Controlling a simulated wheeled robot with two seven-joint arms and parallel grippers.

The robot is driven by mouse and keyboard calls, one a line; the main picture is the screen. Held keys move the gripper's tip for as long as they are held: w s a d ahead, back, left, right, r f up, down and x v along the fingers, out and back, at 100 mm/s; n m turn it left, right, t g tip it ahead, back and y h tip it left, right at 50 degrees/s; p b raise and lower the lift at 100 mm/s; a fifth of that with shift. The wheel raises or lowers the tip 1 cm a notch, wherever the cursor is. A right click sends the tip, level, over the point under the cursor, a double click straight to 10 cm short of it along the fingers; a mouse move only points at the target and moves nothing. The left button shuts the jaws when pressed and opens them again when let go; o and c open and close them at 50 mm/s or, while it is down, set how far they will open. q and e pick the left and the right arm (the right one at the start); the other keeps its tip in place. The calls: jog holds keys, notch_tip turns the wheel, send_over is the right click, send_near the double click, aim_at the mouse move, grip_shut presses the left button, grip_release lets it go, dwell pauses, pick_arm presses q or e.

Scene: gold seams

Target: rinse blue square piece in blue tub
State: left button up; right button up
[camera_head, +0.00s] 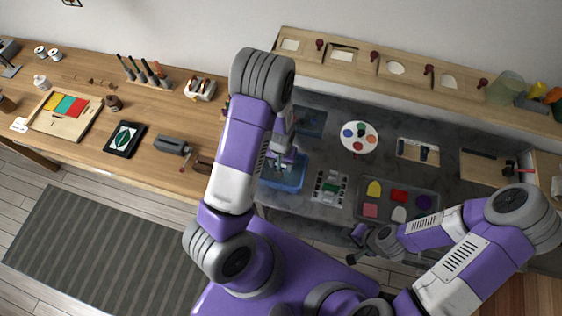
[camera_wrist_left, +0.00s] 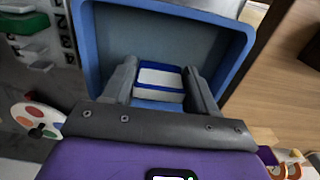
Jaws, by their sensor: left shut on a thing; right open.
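The blue tub (camera_head: 283,182) stands on the dark grey counter, partly covered by my left arm in the head view. In the left wrist view the blue tub (camera_wrist_left: 235,60) fills the upper middle, its walls around my fingers. My left gripper (camera_wrist_left: 160,85) is shut on a small blue piece with white faces (camera_wrist_left: 160,78), held at the tub's opening; whether it touches the bottom I cannot tell. In the head view my left gripper (camera_head: 283,157) is over the tub and the piece is hidden. My right gripper (camera_head: 358,244) is open and empty, at the counter's front edge.
A grey tray (camera_head: 384,200) of coloured pieces lies right of a small rack (camera_head: 330,188). A darker blue tub (camera_head: 311,122) and a round paint palette (camera_head: 360,137) stand behind. A wooden bench (camera_head: 215,130) with tools adjoins on the left.

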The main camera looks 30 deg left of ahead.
pick_arm(q)
jog(key=shift+f+b, duration=1.85)
jog(key=shift+f, duration=0.9)
jog(key=shift+d, duration=0.15)
jog(key=shift+w+d, duration=0.15)
jog(key=shift+d, duration=0.2)
jog(key=shift+d, duration=0.1)
jog(key=shift+a, duration=0.35)
jog(key=shift+a, duration=0.25)
jog(key=shift+d, duration=0.15)
jog(key=shift+d, duration=0.35)
